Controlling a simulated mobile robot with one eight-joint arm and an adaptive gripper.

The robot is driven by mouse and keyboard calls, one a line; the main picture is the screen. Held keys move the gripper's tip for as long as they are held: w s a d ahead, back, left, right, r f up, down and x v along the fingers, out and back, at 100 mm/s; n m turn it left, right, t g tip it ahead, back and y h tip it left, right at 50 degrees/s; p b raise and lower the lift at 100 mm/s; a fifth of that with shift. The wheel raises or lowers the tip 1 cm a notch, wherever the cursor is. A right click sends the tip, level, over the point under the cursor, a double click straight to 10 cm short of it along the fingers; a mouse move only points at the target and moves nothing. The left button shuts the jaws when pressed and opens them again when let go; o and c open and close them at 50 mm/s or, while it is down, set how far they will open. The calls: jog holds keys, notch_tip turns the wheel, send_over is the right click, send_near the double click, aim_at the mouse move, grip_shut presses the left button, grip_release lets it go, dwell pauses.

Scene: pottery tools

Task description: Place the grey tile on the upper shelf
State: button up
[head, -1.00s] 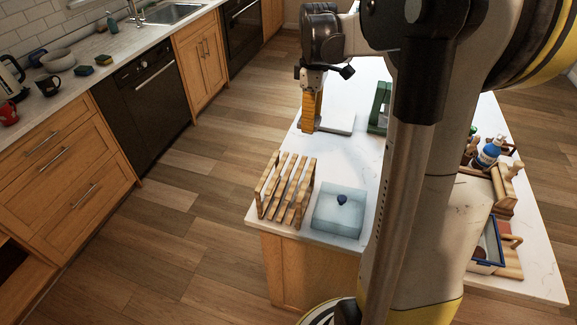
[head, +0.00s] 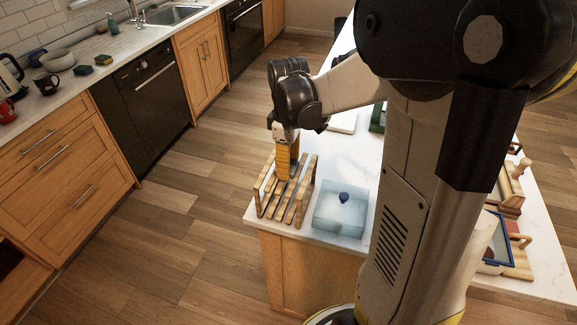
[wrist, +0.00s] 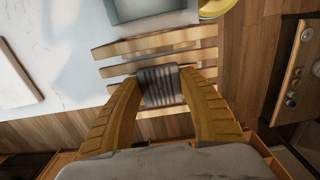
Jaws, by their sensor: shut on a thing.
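My gripper (head: 284,176) is over the far left part of a wooden slatted rack (head: 301,205) at the near left corner of the island. In the wrist view my gripper (wrist: 161,76) has its yellow fingers on both sides of a dark grey ribbed tile (wrist: 162,87), shut on it. Wooden slats (wrist: 150,47) show beneath and beyond the tile. I cannot tell whether the tile touches them. In the head view the fingers mostly hide the tile. Which slats form the upper shelf is hard to tell.
A translucent blue tub (head: 340,211) with a dark knob stands just right of the rack. A pale flat slab (head: 343,123) and a green object (head: 378,117) lie farther back. Floor lies left of the island edge.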

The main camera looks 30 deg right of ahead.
jog(key=o, duration=1.2)
jog(key=shift+f, duration=0.1)
jog(key=shift+c, duration=0.2)
notch_tip(320, 180, up, 11)
jog(key=p, duration=0.3)
jog(key=s+a+r+m+t, duration=0.1)
jog(key=s+a+m+t, duration=0.6)
jog(key=s+a, duration=0.3)
jog(key=a, duration=0.3)
jog(key=shift+s+a+r+m, duration=0.15)
jog(key=shift+s+a+m, duration=0.1)
jog(key=shift+a+m, duration=0.1)
